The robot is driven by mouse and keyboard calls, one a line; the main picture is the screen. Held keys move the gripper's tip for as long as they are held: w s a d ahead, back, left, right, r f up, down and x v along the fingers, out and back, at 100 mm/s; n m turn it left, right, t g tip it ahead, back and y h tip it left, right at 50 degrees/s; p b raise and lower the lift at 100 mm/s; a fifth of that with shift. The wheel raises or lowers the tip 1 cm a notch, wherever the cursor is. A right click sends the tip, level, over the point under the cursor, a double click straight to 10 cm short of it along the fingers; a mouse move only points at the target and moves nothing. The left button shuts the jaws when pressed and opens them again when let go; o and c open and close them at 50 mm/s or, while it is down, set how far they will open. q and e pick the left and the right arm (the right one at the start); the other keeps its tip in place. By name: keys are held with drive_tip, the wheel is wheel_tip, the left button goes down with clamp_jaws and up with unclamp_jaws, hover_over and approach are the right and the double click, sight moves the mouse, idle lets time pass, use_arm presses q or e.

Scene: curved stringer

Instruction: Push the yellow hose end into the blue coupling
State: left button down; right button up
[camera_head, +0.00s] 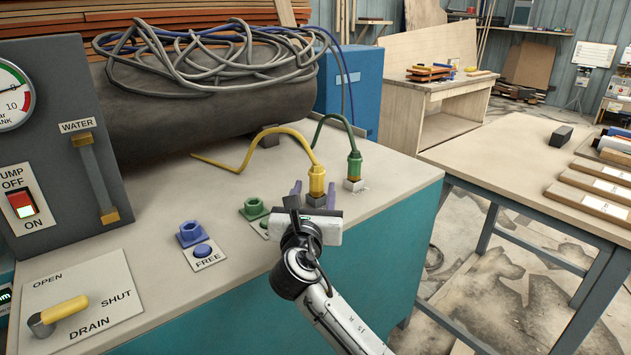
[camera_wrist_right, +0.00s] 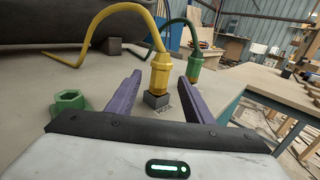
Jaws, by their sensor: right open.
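The yellow hose end (camera_head: 317,180) stands upright on a small grey block on the bench, with its yellow hose arching up and back to the left. It also shows in the right wrist view (camera_wrist_right: 161,74). My right gripper (camera_head: 314,193) is open at the yellow hose end. In the right wrist view its purple fingers (camera_wrist_right: 162,82) spread to either side of the hose end, with gaps visible. I cannot tell how far it lies between them. The blue coupling (camera_head: 191,234) sits on the bench to the left, by a label reading FREE. My left gripper is out of view.
A green hose end (camera_head: 354,166) stands just behind the yellow one, close to the right finger. A green coupling (camera_head: 253,208) lies between the blue coupling and my gripper. A drain lever (camera_head: 62,312) is at the front left. The bench between the drain plate and blue coupling is clear.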

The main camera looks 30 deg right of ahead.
sight(316, 184)
drive_tip(key=x, duration=0.5)
drive_tip(key=shift+w+d+f, duration=0.1)
drive_tip(key=shift+w, duration=0.05)
clamp_jaws()
